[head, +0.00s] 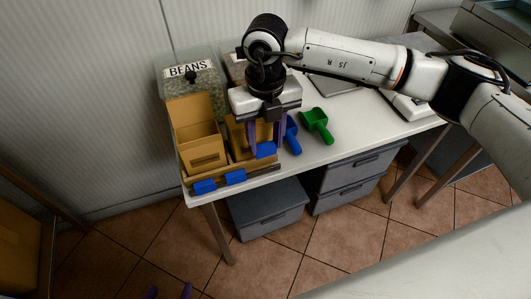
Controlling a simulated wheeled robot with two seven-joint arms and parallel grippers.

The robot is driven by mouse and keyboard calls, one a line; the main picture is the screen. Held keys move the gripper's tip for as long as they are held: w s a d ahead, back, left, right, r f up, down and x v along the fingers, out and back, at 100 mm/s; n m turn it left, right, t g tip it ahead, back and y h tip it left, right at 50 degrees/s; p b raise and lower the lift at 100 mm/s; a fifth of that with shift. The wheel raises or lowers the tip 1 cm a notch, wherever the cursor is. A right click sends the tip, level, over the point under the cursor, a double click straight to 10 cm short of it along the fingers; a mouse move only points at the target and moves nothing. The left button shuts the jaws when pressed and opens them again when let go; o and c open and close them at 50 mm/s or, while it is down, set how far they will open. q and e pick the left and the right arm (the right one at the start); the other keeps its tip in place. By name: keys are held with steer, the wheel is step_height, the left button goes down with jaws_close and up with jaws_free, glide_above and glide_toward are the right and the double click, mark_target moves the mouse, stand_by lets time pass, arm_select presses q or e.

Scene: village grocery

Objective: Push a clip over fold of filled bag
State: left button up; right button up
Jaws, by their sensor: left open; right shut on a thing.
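My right gripper (265,150) reaches down over the table from the right, its purple fingers shut on a blue clip (266,151). The clip is in front of a brown paper bag (238,143), which is partly hidden behind the fingers; I cannot tell whether they touch. A second brown bag (206,154) with a tall back stands to its left. Two more blue clips, one on the left (204,187) and one further right (235,177), sit at the tray's front edge. My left gripper (169,292) shows only its purple fingertips, apart and empty, at the bottom edge.
A bean container (188,73) labelled BEANS stands behind the bags. A blue scoop (291,135) and a green scoop (317,123) lie right of my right gripper. The white table (340,143) is clear at front right. Grey drawers (268,207) stand below.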

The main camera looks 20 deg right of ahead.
steer(key=w+a+r+p, duration=0.2)
steer(key=w+r+p, duration=0.15)
steer(key=r, duration=1.05)
step_height(320, 180, down, 7)
steer(key=b, duration=0.5)
steer(key=shift+w+d+r, duration=0.2)
steer(key=shift+f+b, duration=0.8)
steer(key=shift+f, duration=0.25)
stand_by(1.9)
steer(key=o, duration=1.7)
steer(key=shift+c, duration=0.2)
steer(key=shift+r, duration=0.1)
step_height(320, 180, up, 7)
steer(key=p, duration=0.4)
